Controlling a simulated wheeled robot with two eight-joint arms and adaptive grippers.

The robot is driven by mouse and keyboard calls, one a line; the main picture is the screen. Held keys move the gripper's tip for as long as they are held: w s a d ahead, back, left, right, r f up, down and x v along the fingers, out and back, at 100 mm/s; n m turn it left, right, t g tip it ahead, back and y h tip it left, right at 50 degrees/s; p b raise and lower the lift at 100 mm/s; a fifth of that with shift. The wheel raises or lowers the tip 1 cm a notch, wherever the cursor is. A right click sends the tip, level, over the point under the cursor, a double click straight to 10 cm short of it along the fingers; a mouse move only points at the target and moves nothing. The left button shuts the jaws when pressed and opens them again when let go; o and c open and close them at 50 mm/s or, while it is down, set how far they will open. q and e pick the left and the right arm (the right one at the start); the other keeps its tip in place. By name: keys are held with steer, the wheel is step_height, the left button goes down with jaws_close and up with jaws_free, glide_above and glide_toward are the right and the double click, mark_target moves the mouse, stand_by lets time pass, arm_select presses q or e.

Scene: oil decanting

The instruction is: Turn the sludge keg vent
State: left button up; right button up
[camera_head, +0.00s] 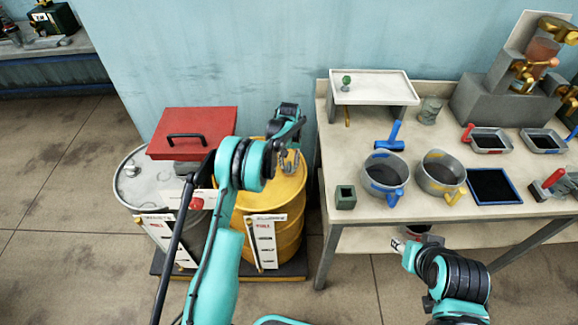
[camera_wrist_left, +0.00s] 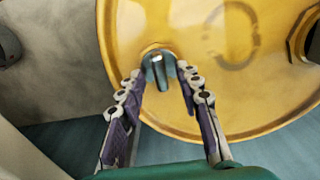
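My left gripper (camera_head: 291,160) is over the yellow lid. In the left wrist view its fingers (camera_wrist_left: 160,82) are spread, one on each side of the vent, with visible gaps. My right gripper (camera_head: 402,245) is low by the bench's front edge; its fingers are too small to read.
A grey-white drum (camera_head: 128,190) with a red lidded box (camera_head: 193,132) above it stands left of the keg. The bench (camera_head: 350,215) at the right holds two pots, several trays and a raised stand (camera_head: 370,87).

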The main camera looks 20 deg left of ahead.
arm_select(q)
steer(key=shift+f, duration=0.6)
steer(key=shift+r, duration=0.1)
jaws_close()
